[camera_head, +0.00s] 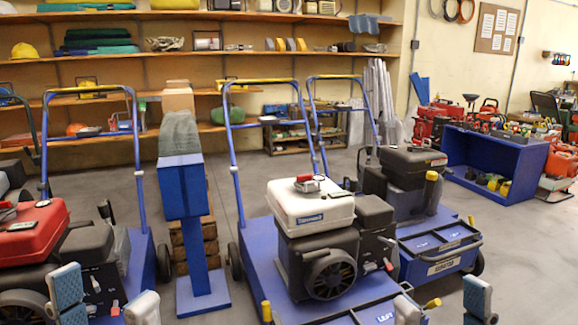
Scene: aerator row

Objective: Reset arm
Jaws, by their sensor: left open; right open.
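My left gripper (104,298) is at the bottom left, its two padded fingers spread apart with nothing between them. It is in front of the aerator with the red engine cover (38,228). My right gripper (443,306) is at the bottom right, also spread and empty. It is at the front right corner of the blue aerator with the white engine cover (310,205). Neither gripper holds anything. I cannot tell from this view how near the fingers are to the machines. Both arms are mostly below the picture.
An aerator with a black engine (408,165) stands behind the white-covered one. A blue post stand (183,190) stands between the left machines. A blue open cabinet (463,150) is at the back right. Shelves (190,60) line the back wall. Grey floor is clear at right.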

